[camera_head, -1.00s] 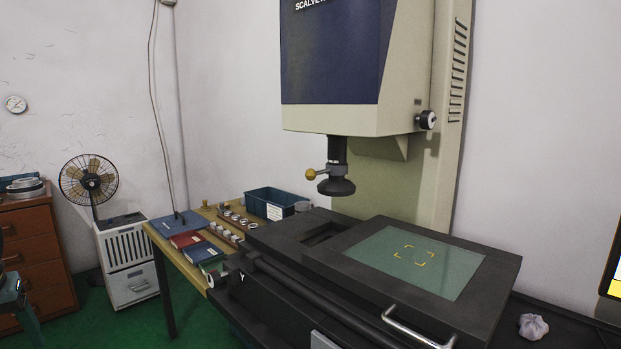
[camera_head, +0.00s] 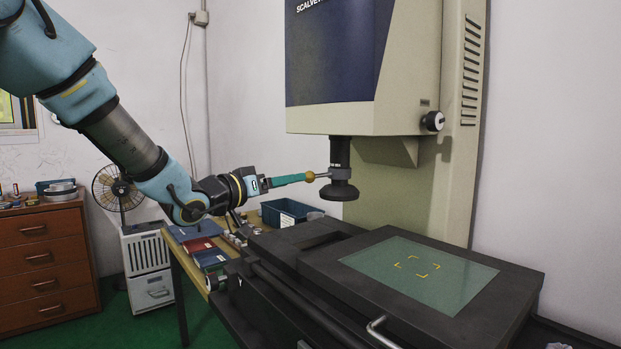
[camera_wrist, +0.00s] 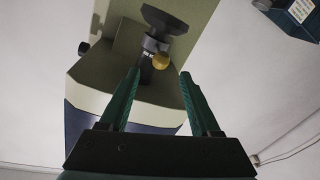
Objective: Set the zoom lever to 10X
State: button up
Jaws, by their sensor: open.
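The zoom lever (camera_head: 310,176) is a short rod with a brass-yellow ball end. It sticks out to the left from the collar on the dark lens (camera_head: 341,170) under the machine head. My gripper (camera_head: 302,178) reaches in from the left, with its green fingertips close to the ball in the head view. In the wrist view my gripper (camera_wrist: 157,75) is open. The lever's ball (camera_wrist: 160,61) shows between and beyond the two green fingertips, nearer the right one. Contact with the ball cannot be told. The scale markings are too small to read.
The measuring machine's head (camera_head: 370,70) hangs above the lens. Its dark stage with a glass plate (camera_head: 422,272) lies below. A wooden table with books and a teal bin (camera_head: 287,212) stands behind. A fan (camera_head: 118,187) and a drawer cabinet (camera_head: 45,255) are at left.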

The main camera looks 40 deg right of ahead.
aim_at(309, 177)
jog(key=d, duration=0.5)
jog(key=d+p, duration=0.1)
jog(key=d, duration=0.1)
jog(key=shift+w+d, duration=0.3)
jog(key=shift+w, duration=0.1)
grip_shut()
dwell(1.0)
